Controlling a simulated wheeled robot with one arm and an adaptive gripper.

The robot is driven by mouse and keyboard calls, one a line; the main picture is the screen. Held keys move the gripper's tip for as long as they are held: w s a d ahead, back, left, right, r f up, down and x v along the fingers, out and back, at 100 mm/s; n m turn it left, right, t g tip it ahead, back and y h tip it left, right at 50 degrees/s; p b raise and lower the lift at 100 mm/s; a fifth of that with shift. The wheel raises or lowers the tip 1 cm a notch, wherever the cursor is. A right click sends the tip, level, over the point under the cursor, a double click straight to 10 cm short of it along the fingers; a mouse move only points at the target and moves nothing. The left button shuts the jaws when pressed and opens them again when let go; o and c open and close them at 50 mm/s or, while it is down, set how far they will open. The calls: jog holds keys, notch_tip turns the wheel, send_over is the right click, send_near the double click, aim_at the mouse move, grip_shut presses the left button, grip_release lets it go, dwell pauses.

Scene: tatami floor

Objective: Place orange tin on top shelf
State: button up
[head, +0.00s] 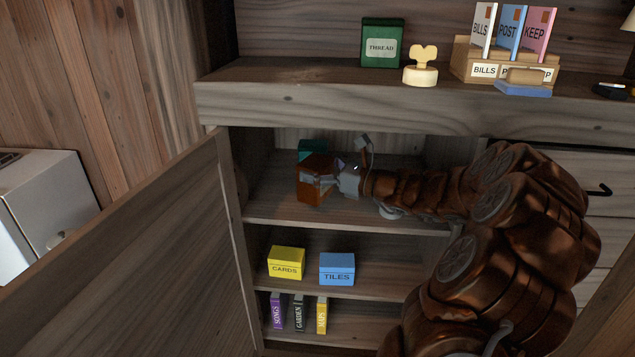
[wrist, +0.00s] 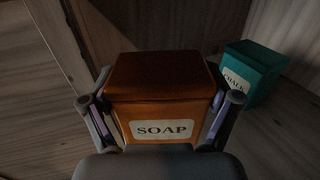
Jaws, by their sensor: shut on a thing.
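The orange tin (head: 312,191), labelled SOAP in the wrist view (wrist: 155,85), is between the two fingers of my gripper (head: 335,180). My gripper is shut on it, with one finger on each side of the tin in the wrist view (wrist: 163,118). The tin is inside the open cabinet at its top shelf (head: 290,212), near the left side. I cannot tell whether its base touches the shelf. A teal CHALK tin (wrist: 253,70) stands on the same shelf, behind the orange tin in the head view (head: 312,146).
The open cabinet door (head: 150,250) is at the left. A yellow CARDS box (head: 286,263) and a blue TILES box (head: 337,269) stand on the shelf below, with several books (head: 299,312) lower down. A green THREAD tin (head: 382,43) and letter holder (head: 470,60) stand on the countertop.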

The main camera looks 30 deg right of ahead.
jog(key=f+b, duration=0.1)
jog(key=f, duration=0.1)
jog(key=f+b, duration=0.1)
jog(key=shift+d+f, duration=0.2)
jog(key=shift+f, duration=0.15)
jog(key=shift+r, duration=0.1)
jog(key=o, duration=1.2)
